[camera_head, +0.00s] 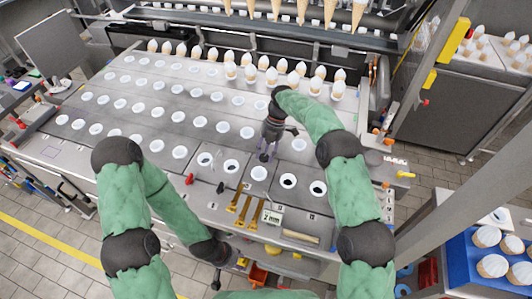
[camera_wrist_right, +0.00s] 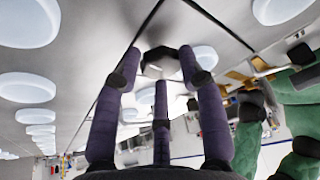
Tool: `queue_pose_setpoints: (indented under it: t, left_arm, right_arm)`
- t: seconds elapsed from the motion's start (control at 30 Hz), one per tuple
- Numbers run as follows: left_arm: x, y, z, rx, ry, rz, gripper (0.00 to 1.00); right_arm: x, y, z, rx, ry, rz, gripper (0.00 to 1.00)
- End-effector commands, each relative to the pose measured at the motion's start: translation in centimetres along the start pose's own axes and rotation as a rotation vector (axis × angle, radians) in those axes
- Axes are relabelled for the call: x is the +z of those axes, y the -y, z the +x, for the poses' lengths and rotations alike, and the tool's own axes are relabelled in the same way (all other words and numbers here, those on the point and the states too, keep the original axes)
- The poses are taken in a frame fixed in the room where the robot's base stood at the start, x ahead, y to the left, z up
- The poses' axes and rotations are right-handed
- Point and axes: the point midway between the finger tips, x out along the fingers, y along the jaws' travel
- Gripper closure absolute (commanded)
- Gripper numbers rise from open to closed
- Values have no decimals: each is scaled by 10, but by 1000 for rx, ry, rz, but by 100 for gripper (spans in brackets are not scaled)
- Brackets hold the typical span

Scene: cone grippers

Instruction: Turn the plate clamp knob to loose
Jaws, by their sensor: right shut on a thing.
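The plate clamp knob (camera_wrist_right: 160,62) is a small faceted dark and pale piece on the grey plate, between the purple fingertips in the right wrist view. My right gripper (camera_wrist_right: 161,72) is shut on it from above; it also shows in the head view (camera_head: 264,156), pointing down at the plate between rows of white-rimmed holes, where it mostly hides the knob. The knob's turn position cannot be read. My left gripper (camera_head: 217,282) hangs low by the machine's front edge, away from the knob; its fingers are too small and dark to judge.
The grey plate (camera_head: 165,105) carries rows of white cups, with several cream-topped cones (camera_head: 272,76) behind my right gripper. Brass-coloured tools (camera_head: 245,208) and a small display (camera_head: 272,217) lie at the front.

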Motion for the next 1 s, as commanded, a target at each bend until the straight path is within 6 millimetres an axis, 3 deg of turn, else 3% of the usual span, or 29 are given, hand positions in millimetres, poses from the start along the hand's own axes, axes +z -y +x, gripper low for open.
queue_pose_setpoints:
  t: [0.67, 0.7, 0.77, 1.0]
  left_arm:
    - [0, 0, 0, 0, 0, 0, 60]
    - [0, 0, 0, 0, 0, 0, 60]
    - [0, 0, 0, 0, 0, 0, 60]
    - [0, 0, 0, 0, 0, 0, 60]
  right_arm:
    - [-2, 0, 1, -31, -5, -64, 93]
    - [-2, 0, 1, -31, -6, -64, 57]
    - [-2, 0, 1, -31, -5, -63, 40]
    - [-1, 0, 1, -28, -2, -62, 38]
